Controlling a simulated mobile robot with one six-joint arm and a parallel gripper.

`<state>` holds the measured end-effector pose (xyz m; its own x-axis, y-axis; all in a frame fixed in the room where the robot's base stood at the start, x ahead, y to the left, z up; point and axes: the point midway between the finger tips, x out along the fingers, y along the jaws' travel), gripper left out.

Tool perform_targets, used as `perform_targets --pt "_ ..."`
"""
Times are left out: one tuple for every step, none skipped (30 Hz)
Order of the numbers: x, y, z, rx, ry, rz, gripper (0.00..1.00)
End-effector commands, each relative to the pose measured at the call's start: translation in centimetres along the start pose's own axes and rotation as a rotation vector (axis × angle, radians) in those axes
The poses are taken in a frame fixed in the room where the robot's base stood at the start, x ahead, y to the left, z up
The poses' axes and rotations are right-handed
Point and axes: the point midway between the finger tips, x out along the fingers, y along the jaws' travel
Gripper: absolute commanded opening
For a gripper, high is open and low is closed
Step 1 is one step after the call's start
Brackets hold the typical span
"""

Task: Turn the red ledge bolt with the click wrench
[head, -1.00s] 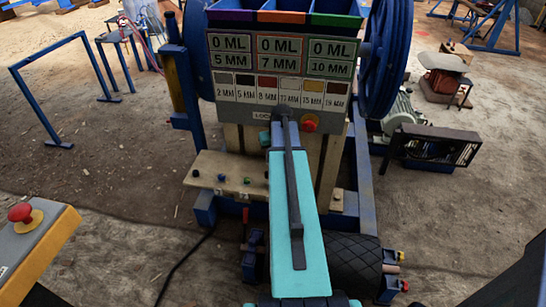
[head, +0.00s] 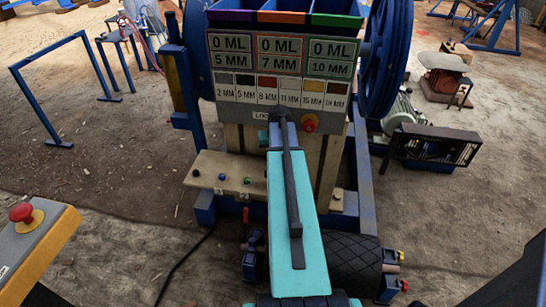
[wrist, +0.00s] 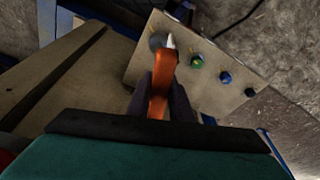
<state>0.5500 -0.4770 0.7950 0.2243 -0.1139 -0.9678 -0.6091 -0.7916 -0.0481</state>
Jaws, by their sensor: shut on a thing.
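My gripper (wrist: 162,98) is shut on an orange-handled tool (wrist: 160,85), which I take to be the click wrench. Its pale tip points at the pale ledge (wrist: 143,66), near a grey round part (wrist: 157,41). I cannot tell whether the tip touches anything. On the ledge beside it, to the right, are a green bolt (wrist: 197,62), a blue bolt (wrist: 225,77) and a black bolt (wrist: 249,92). The ledge (head: 213,162) also shows in the head view, left of my arm. I cannot make out the red bolt; my arm hides the ledge's right part.
The crusher's label panel (head: 280,65) stands above the ledge, with a red knob (head: 309,123) low on it. Blue frame parts (head: 364,185) stand right of my arm. A grey box with a red stop button (head: 20,212) is at the left. Open ground lies left of the ledge.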

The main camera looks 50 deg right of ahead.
Motion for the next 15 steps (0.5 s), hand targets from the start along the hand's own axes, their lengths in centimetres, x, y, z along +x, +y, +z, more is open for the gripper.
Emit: perform_targets --pt "0.09 0.17 0.16 0.008 -0.004 0.007 0.0" --pt "0.08 0.16 0.17 0.015 -0.003 0.008 0.0" --pt "0.09 0.17 0.17 0.024 -0.003 0.01 0.0" --pt "0.1 0.17 0.17 0.028 -0.003 0.011 0.0" --pt "0.11 0.18 0.17 0.029 -0.003 0.012 0.0" --pt "0.12 0.19 0.17 0.03 -0.003 0.012 0.0" --pt "0.12 0.19 0.17 0.029 -0.003 0.012 0.0" --pt "0.12 0.19 0.17 0.029 -0.003 0.012 0.0" --pt "0.12 0.19 0.17 0.029 -0.003 0.012 0.0" --pt "0.12 0.19 0.17 0.029 -0.003 0.012 0.0" --pt "0.12 0.19 0.17 0.03 -0.003 0.012 0.0" --pt "0.11 0.18 0.18 0.034 -0.003 0.013 0.0" --pt "0.1 0.18 0.18 0.04 -0.003 0.015 0.0" --pt "0.09 0.18 0.18 0.047 -0.002 0.017 0.0" --pt "0.09 0.18 0.18 0.056 -0.002 0.019 0.0"
